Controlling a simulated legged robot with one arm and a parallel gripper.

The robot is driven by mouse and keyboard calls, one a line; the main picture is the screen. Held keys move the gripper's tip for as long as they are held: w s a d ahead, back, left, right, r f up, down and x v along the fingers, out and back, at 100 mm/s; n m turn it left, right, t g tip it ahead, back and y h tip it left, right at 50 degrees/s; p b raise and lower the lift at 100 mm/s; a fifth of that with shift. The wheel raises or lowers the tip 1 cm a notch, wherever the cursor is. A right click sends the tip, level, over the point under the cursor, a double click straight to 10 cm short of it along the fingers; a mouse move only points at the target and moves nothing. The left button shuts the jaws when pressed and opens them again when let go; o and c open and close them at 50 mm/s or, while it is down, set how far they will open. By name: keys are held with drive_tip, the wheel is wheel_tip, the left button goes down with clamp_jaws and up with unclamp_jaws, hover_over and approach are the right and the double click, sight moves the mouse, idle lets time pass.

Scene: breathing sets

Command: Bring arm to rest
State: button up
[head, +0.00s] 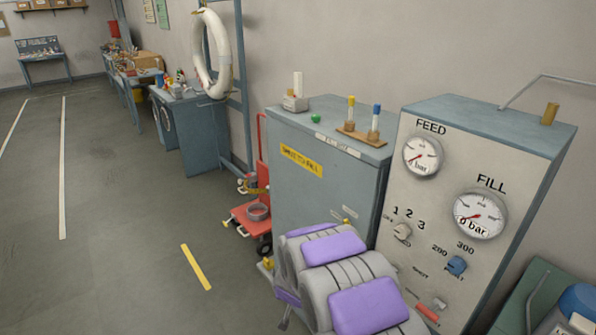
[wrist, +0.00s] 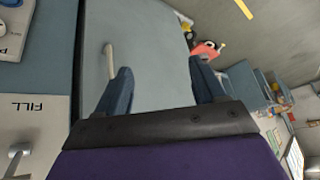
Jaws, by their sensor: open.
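In the wrist view, my gripper (wrist: 161,80) is open, with two dark blue fingers spread apart and nothing between them. Past the fingers is a grey-blue surface with a pale bar-like part (wrist: 109,60); the gap to it is hard to judge. In the head view, my grey arm with purple pads (head: 334,248) is at the bottom centre, in front of the cabinet and gauge panel. My fingers cannot be made out there.
A grey-blue cabinet (head: 317,198) and a gauge panel (head: 420,192) stand close by my arm. A red cart (head: 250,225) is left of the cabinet. A green case (head: 535,300) is at lower right. The floor (head: 115,215) at left is clear.

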drive_tip(key=s+d+r+n+g+y, duration=0.1)
drive_tip(key=s+d+r+g, duration=0.1)
drive_tip(key=s+r, duration=0.65)
drive_tip(key=s+d+r+n+g+y, duration=0.1)
drive_tip(key=s+d+r+g, duration=0.1)
drive_tip(key=s+r, duration=0.65)
drive_tip(key=s+d+r+g, duration=0.1)
drive_tip(key=s+d, duration=0.3)
drive_tip(key=s, duration=0.4)
drive_tip(key=s+d+r+g+h, duration=0.1)
drive_tip(key=s+d+r, duration=0.2)
drive_tip(key=s, duration=0.6)
drive_tip(key=s+d+r+g+h, duration=0.1)
drive_tip(key=s+d, duration=0.3)
drive_tip(key=s, duration=0.5)
drive_tip(key=shift+d+r+m+g, duration=0.3)
drive_tip(key=shift+r+g, duration=0.3)
drive_tip(key=shift+r, duration=0.2)
drive_tip(key=shift+s, duration=0.1)
